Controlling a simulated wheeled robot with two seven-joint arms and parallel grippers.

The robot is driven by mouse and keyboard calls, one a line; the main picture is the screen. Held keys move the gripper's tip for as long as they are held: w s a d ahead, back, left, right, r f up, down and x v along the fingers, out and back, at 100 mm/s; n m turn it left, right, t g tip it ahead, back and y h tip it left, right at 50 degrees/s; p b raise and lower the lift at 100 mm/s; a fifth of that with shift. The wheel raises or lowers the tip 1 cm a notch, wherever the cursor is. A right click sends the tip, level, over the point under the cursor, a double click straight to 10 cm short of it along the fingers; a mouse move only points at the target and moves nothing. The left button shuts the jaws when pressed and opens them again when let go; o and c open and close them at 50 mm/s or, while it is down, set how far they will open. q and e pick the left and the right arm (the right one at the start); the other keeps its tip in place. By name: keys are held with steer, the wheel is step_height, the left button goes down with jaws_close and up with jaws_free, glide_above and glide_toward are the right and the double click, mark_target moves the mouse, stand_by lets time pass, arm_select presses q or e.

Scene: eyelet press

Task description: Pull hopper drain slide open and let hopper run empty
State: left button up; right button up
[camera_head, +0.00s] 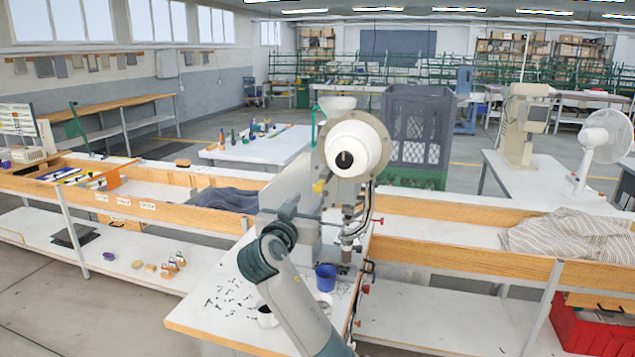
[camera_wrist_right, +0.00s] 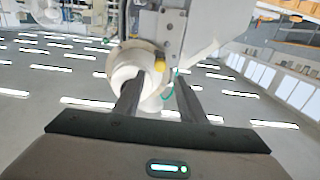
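The eyelet press (camera_head: 292,185) stands on a white-topped table. My right gripper (camera_head: 300,206) is beside the press, below the knob. In the right wrist view my right gripper (camera_wrist_right: 156,85) has its fingers apart, with the yellow knob (camera_wrist_right: 160,64) beyond the gap, apart from them. My left gripper is out of view.
Small dark bits (camera_head: 232,299) lie scattered on the table. Red knobs (camera_head: 378,221) stick out at the press's right. A dark crate (camera_head: 416,130) stands behind.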

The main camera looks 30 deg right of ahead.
mark_target(317, 188)
steer(key=p+x, duration=0.3)
steer(key=x, duration=0.5)
steer(key=shift+w+d+r, duration=0.15)
steer(key=shift+w+d+p, duration=0.3)
steer(key=shift+w+d, duration=0.1)
steer(key=shift+d, duration=0.05)
jaws_close()
